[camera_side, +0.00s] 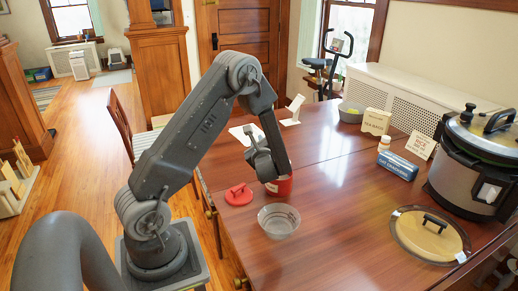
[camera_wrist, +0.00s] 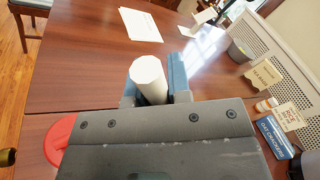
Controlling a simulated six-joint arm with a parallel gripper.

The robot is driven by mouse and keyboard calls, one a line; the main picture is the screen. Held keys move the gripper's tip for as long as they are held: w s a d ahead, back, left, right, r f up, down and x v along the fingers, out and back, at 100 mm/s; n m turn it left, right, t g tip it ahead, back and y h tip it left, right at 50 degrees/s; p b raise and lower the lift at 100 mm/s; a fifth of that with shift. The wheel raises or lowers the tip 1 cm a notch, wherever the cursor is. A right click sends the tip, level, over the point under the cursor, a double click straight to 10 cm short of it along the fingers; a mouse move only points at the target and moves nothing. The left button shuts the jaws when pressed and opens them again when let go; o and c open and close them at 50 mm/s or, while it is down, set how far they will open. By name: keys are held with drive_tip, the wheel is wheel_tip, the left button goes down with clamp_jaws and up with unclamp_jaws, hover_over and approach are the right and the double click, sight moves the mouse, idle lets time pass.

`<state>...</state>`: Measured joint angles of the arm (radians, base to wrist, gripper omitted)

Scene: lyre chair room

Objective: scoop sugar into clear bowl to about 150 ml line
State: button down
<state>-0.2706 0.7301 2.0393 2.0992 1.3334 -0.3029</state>
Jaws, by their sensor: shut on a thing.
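The clear bowl (camera_side: 278,222) stands upright on the table, with faint lines on its wall; I cannot make out any sugar in it. A red canister (camera_side: 282,187) stands just behind it, partly hidden by my gripper (camera_side: 265,172). Its inside is not visible. In the wrist view, my gripper (camera_wrist: 152,88) is shut on a white rounded piece (camera_wrist: 148,78), which looks like the scoop's handle. The scoop's bowl end is hidden, so I cannot tell whether it is inside the canister. The red lid (camera_side: 239,194) lies left of the canister.
A glass lid (camera_side: 430,234) and a large cooker (camera_side: 475,160) occupy the table's right side. A blue cracker box (camera_side: 398,165), a small bottle (camera_side: 384,144), cards and a grey container (camera_side: 350,113) stand toward the back right. Table between bowl and glass lid is clear.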

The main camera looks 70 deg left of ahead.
drive_tip(key=shift+r, duration=0.25)
drive_tip(key=shift+s+r+n, duration=0.35)
drive_tip(key=shift+s+n, duration=0.5)
drive_tip(key=shift+n, duration=0.05)
